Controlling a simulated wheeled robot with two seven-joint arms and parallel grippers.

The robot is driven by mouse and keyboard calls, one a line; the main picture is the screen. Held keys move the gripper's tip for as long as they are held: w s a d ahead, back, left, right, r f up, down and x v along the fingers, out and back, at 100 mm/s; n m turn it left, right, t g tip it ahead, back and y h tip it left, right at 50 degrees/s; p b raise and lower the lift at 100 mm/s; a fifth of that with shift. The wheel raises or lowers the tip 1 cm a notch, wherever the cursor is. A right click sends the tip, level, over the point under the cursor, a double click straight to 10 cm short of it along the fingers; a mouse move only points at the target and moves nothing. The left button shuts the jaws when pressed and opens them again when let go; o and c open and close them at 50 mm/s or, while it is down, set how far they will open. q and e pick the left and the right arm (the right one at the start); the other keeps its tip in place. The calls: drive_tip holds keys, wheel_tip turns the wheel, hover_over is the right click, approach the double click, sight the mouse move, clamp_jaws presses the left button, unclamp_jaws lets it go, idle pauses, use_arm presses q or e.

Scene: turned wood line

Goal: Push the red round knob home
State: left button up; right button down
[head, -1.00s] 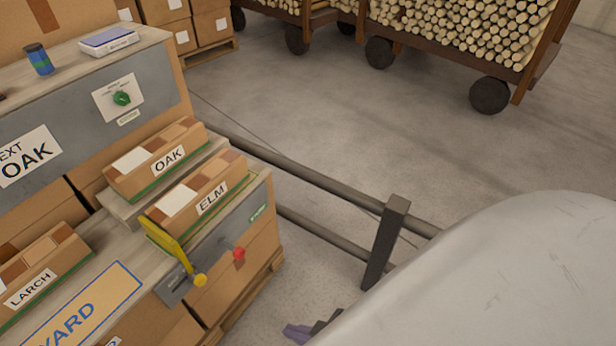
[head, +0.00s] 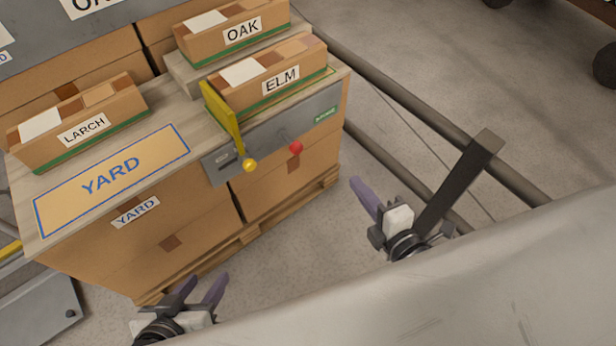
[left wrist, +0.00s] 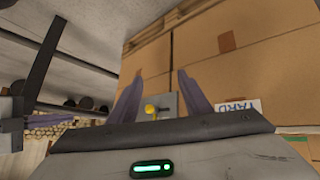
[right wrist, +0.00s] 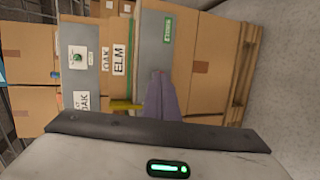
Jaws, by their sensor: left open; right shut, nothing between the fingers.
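The red round knob (head: 296,148) sticks out from the grey front panel (head: 325,104) of the bench, below the ELM box. It does not show clearly in either wrist view. A yellow lever with a ball end (head: 249,165) stands just left of it; the ball also shows in the left wrist view (left wrist: 150,108). My right gripper (head: 362,190) is shut and empty, to the right of the knob and apart from it; its fingers show in the right wrist view (right wrist: 160,95). My left gripper (head: 202,286) is open and empty, low in front of the cartons, apart from the knob.
Boxes marked ELM (head: 270,80), OAK (head: 235,32) and LARCH (head: 80,125) stand on the bench. A yellow YARD plate (head: 115,185) lies on its front part. A dark post (head: 460,180) and floor rails (head: 400,90) are at the right. Bare floor lies between bench and grippers.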

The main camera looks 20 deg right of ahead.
use_arm(q)
drive_tip(key=d+f+m+h+b, duration=0.1)
drive_tip(key=d+f+b, duration=0.2)
drive_tip(key=f+b, duration=0.3)
drive_tip(key=b, duration=0.3)
drive_tip(key=shift+g, duration=0.4)
use_arm(e)
wheel_tip(320, 180, down, 6)
drive_tip(key=w+a+n+t+y, duration=0.2)
drive_tip(key=n+y, duration=0.2)
drive_tip(key=n, duration=1.7)
drive_tip(key=shift+y, duration=0.4)
use_arm(q)
drive_tip(key=shift+w, duration=0.1)
use_arm(e)
drive_tip(key=shift+w+f, duration=0.1)
approach(299, 151)
drive_tip(key=x, duration=0.5)
drive_tip(key=shift+w+b, duration=0.15)
drive_tip(key=shift+b, duration=0.2)
use_arm(q)
drive_tip(key=shift+w+d+r+h, duration=0.15)
drive_tip(key=shift+d+r+h, duration=0.15)
drive_tip(key=shift+r, duration=0.1)
use_arm(e)
drive_tip(key=shift+w+a, duration=0.2)
drive_tip(key=shift+w, duration=0.3)
